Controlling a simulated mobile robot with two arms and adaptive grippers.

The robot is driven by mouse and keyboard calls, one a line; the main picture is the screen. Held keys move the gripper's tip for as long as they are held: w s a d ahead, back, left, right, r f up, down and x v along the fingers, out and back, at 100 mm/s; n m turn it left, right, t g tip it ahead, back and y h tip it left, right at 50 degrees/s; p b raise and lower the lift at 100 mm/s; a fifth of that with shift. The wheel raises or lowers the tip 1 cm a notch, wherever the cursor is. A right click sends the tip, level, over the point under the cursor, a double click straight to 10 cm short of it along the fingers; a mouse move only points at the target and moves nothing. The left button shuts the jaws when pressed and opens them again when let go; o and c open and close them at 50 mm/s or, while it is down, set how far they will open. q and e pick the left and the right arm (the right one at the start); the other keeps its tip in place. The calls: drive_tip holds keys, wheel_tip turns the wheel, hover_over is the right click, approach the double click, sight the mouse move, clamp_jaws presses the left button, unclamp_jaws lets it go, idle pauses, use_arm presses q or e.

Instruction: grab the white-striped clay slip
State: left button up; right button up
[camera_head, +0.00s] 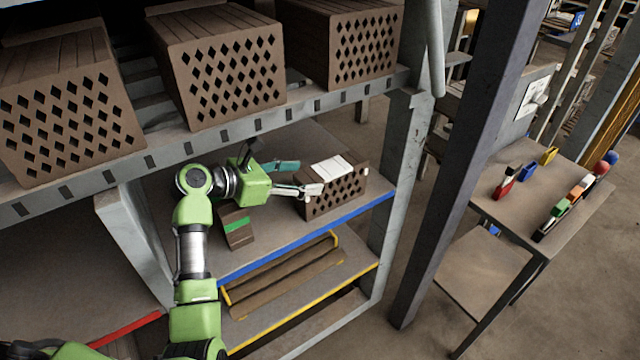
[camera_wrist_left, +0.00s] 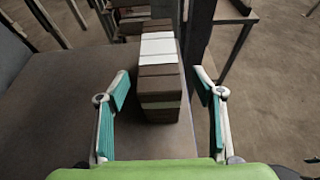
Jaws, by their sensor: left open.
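The white-striped clay slip (camera_head: 345,190) is a brown hollow brick with diamond holes and a white band on top. It rests on the blue-edged middle shelf, near the right post. My left gripper (camera_head: 308,177) is open at its left end in the head view. In the left wrist view, the slip (camera_wrist_left: 160,75) lies between the spread fingers of the left gripper (camera_wrist_left: 161,78), with a gap on both sides. Its far part extends beyond the fingertips. My right gripper is not in view.
A green-striped brick (camera_head: 237,226) lies on the same shelf, below my left gripper. Large hollow bricks (camera_head: 220,75) stand on the shelf above. Long brown pieces (camera_head: 285,275) lie on the yellow-edged shelf below. A dark post (camera_head: 455,165) stands right of the rack.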

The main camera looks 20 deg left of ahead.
sight(324, 174)
use_arm(q)
drive_tip(key=p+x, duration=0.1)
drive_tip(key=x, duration=0.6)
drive_tip(key=shift+w+f, duration=0.2)
drive_tip(key=c, duration=1.3)
drive_tip(key=shift+w+r, duration=0.1)
drive_tip(key=shift+r, duration=0.1)
